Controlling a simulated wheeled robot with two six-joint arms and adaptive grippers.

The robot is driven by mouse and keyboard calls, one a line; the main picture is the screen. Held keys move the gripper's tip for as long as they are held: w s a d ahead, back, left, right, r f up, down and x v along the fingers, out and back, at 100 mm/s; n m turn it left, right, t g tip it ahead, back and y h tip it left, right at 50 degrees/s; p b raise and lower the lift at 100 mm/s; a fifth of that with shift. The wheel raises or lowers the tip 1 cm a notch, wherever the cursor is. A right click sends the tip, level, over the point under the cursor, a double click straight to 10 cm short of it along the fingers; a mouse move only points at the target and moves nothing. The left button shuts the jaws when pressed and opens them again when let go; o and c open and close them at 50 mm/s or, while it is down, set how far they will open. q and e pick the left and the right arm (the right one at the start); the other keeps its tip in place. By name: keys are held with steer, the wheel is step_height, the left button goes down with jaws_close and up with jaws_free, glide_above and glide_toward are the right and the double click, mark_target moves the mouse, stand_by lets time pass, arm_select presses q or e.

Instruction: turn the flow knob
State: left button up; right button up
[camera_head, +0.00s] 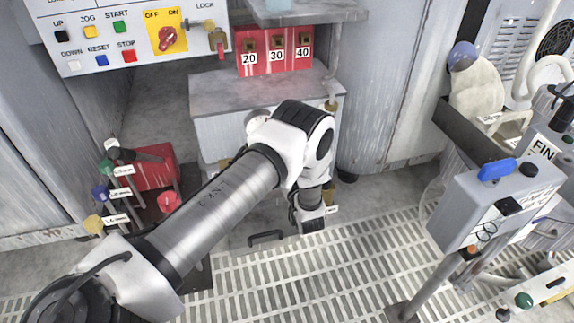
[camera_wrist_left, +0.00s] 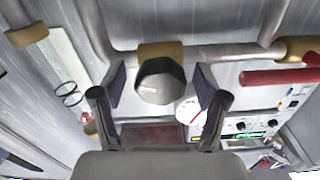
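The flow knob seems to be the dark grey faceted knob (camera_wrist_left: 160,82) in front of a brass valve body (camera_wrist_left: 160,50) on a metal pipe in the left wrist view. My left gripper (camera_wrist_left: 160,88) is open, with one finger on each side of the knob. Small gaps show between the fingers and the knob, and I see no clear contact. In the head view my left arm reaches from the lower left to the middle; the gripper end (camera_head: 310,212) points down, and the arm hides the knob there. My right gripper is in neither view.
A control panel (camera_head: 135,35) with buttons and a red switch is at the upper left. Red blocks marked 20, 30 and 40 (camera_head: 275,52) stand behind the arm. Coloured valve handles (camera_head: 105,190) are at the left. A grey box on a post (camera_head: 490,205) stands right. Grating (camera_head: 330,270) covers the floor.

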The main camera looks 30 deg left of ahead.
arm_select(q)
steer(key=c, duration=1)
steer(key=shift+c, duration=0.2)
steer(key=shift+r+m+p, duration=0.1)
steer(key=shift+m+p, duration=1)
steer(key=shift+m, duration=0.3)
steer(key=shift+m+p, duration=0.7)
steer(key=shift+m, duration=1.1)
steer(key=o, duration=1.2)
